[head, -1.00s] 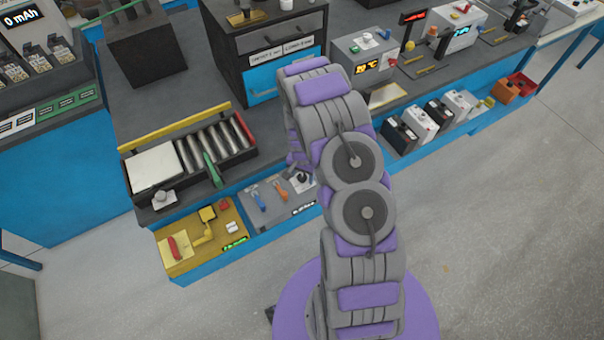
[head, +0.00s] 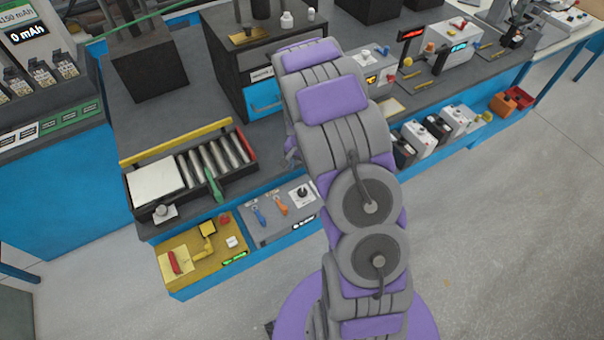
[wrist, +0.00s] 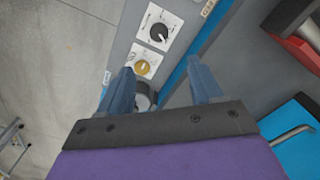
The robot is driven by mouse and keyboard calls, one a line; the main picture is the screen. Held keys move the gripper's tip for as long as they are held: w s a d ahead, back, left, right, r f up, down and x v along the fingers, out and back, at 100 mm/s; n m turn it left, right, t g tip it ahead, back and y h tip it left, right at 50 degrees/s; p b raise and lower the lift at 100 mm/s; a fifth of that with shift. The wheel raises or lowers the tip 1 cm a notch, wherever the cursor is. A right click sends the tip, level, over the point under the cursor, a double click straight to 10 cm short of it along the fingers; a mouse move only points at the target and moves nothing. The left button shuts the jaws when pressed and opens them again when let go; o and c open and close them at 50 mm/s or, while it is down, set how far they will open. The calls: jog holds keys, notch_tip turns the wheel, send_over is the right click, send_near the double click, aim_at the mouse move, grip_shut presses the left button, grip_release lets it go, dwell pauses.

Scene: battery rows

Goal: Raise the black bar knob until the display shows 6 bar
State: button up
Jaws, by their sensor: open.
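A black knob (head: 302,192) stands on a white plate on the grey panel (head: 262,232) at the bench front in the head view. In the wrist view a black knob (wrist: 158,33) with a pale pointer sits on a white dial plate, beyond the fingertips. I cannot tell for sure that it is the same knob. My gripper (wrist: 159,65) is open and empty, its two blue fingers apart. A yellow knob (wrist: 146,68) shows between them, with a grey round part below it.
A yellow panel (head: 205,262) adjoins the grey one. A roller tray (head: 190,172) lies on the bench above. Open floor is in front.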

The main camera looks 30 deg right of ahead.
notch_tip(320, 180, up, 3)
jog(key=shift+f, duration=0.1)
dwell(0.6)
jog(key=s+a+r+n+b, duration=0.35)
jog(key=s+a+r, duration=0.55)
jog(key=s+r, duration=0.4)
jog(key=s+a+r+n+g, duration=0.1)
jog(key=s+a+r+n, duration=0.1)
jog(key=s, duration=0.8)
jog(key=s+a+r+n+b, duration=0.1)
jog(key=s+a+r+n, duration=0.2)
jog(key=s, duration=0.7)
jog(key=shift+r+n+g+b, duration=0.3)
jog(key=shift+r+n+g, duration=0.1)
jog(key=shift+n, duration=0.45)
jog(key=shift+a, duration=0.1)
